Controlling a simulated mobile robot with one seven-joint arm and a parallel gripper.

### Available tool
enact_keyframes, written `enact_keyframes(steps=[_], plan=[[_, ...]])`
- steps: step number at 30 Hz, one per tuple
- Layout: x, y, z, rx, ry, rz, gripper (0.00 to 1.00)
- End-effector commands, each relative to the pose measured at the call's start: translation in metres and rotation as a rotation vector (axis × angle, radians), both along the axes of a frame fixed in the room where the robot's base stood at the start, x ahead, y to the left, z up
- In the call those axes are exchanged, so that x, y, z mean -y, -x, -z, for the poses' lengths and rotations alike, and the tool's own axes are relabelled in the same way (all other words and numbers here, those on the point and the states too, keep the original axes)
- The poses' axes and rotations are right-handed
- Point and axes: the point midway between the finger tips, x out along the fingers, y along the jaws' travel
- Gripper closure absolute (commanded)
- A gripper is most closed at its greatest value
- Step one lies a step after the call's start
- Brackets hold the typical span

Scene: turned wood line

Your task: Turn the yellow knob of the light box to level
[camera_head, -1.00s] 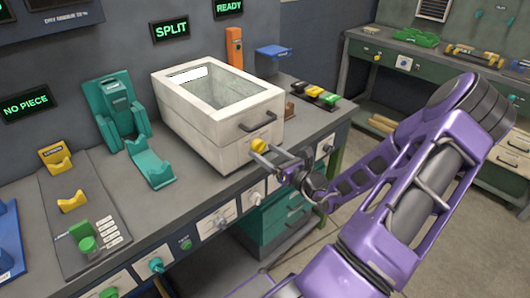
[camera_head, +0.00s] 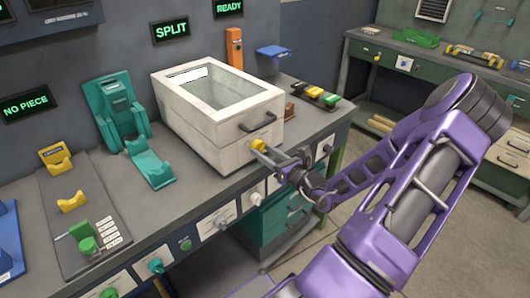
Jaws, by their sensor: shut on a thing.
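The light box (camera_head: 215,140) is a cream box with a glass top, standing on the grey bench. Its yellow knob (camera_head: 258,145) is on the lower front face, below the dark handle (camera_head: 258,122). My gripper (camera_head: 262,148) is at the knob, with its fingers shut on it. The fingers hide part of the knob, so its exact angle cannot be read.
A teal stand (camera_head: 120,112) and teal cradle (camera_head: 151,165) are left of the box. Yellow, green and black pieces (camera_head: 318,95) lie to its right. Drawer-front knobs (camera_head: 253,198) line the bench edge below my gripper.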

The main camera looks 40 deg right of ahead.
Motion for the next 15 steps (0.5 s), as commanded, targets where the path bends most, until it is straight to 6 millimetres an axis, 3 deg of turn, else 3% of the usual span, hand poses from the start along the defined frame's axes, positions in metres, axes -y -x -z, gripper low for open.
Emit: enact_keyframes(steps=[15], plan=[[-0.0005,-0.0002,0.0003,0.010,0.143,-0.003,1.00]])
